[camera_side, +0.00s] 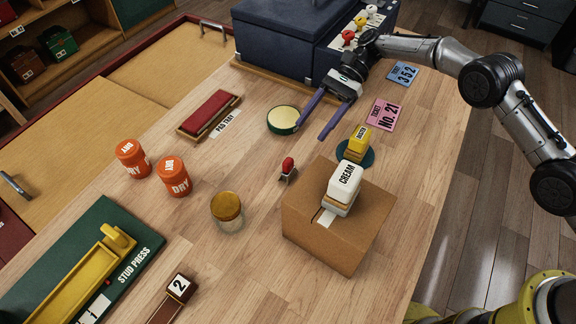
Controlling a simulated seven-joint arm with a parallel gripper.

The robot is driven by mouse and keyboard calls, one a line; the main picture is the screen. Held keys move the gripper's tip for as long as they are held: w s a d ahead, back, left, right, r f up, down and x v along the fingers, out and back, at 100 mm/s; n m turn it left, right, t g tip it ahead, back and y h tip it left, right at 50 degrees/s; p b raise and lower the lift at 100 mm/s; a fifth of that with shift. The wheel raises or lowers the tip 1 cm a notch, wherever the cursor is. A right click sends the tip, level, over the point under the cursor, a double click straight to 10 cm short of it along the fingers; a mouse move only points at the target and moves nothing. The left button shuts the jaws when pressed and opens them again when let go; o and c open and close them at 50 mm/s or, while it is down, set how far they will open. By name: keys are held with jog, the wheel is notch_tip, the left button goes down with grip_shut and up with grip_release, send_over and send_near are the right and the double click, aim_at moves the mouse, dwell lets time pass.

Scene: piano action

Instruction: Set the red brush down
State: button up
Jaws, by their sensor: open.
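My gripper (311,130) is open, its two long blue-purple fingers spread apart with nothing between them. The fingers point down and left, near the right side of a round green tin. A long red block (209,112) lies in a wooden tray labelled PAD TRAY, left of the gripper; I cannot tell whether it is a brush. A small red-topped piece (288,164) stands on the table below the fingertips. A white brush-like block marked CREAM (344,181) sits on a cardboard box, and a yellow one (358,140) sits on a dark round mat.
The green tin (284,120) is close to the fingers. A cardboard box (333,222), an amber-lidded jar (227,208) and two orange DRY pots (173,177) stand nearer. A dark blue case (275,45) is behind. Bare wood lies between the pad tray and jar.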

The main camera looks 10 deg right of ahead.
aim_at(284, 171)
jog(key=x, duration=1.4)
jog(key=shift+s+d+f, duration=0.15)
jog(key=shift+s+f, duration=0.1)
jog(key=shift+f, duration=0.05)
grip_shut()
